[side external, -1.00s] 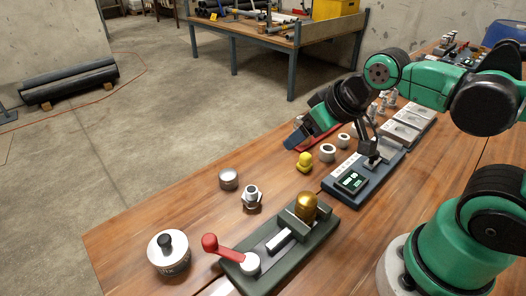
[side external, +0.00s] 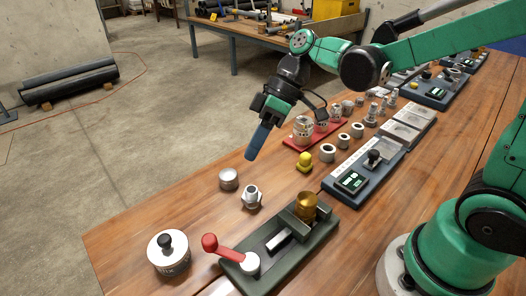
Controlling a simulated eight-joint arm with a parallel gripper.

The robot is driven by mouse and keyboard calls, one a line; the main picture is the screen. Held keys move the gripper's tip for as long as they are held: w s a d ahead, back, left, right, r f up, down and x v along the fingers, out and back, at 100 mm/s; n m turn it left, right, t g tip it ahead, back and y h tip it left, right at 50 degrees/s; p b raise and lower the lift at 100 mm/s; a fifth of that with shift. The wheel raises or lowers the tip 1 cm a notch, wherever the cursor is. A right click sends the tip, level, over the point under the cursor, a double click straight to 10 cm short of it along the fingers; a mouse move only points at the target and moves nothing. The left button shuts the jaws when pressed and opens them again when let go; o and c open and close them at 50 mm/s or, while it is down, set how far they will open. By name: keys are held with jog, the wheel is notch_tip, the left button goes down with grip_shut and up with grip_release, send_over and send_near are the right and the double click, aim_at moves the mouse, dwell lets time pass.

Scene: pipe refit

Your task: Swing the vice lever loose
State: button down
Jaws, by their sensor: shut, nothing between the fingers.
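The vice (side external: 290,262) is a dark green block fixture near the front of the wooden bench. Its red lever (side external: 229,251) with a round red knob (side external: 209,242) points to the left from a white pivot (side external: 250,263). A brass part (side external: 306,206) sits at the vice's far end, by the grey jaws. My gripper (side external: 252,156) is shut and empty, with blue fingers pointing down and left. It hangs above the far bench edge, well away from the lever and touching nothing I can see.
A round weight with a black knob (side external: 168,252) stands left of the lever. A metal cap (side external: 228,179), a hex fitting (side external: 252,196) and a yellow part (side external: 305,162) stand beyond the vice. A blue device with a display (side external: 352,182) stands to the right. A red tray (side external: 314,132) lies farther back.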

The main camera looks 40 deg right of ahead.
aim_at(231, 252)
jog(key=shift+a+f, duration=0.1)
jog(key=x, duration=0.9)
jog(key=shift+a+f, duration=0.2)
jog(key=shift+f, duration=0.05)
jog(key=shift+s+a+f, duration=0.1)
jog(key=shift+s+a, duration=0.65)
jog(key=shift+a, duration=0.3)
jog(key=shift+s+a, duration=0.4)
jog(key=shift+a, duration=0.2)
jog(key=shift+a+n+g, duration=0.4)
jog(key=shift+n, duration=0.1)
jog(key=shift+a+n+g, duration=0.6)
jog(key=shift+a+n, duration=0.1)
jog(key=shift+n, duration=0.4)
jog(key=a+n+g, duration=0.1)
jog(key=s+a+n+g, duration=0.1)
jog(key=n, duration=0.1)
jog(key=shift+h, duration=0.4)
jog(key=shift+s+a, duration=0.5)
jog(key=shift+a, duration=0.1)
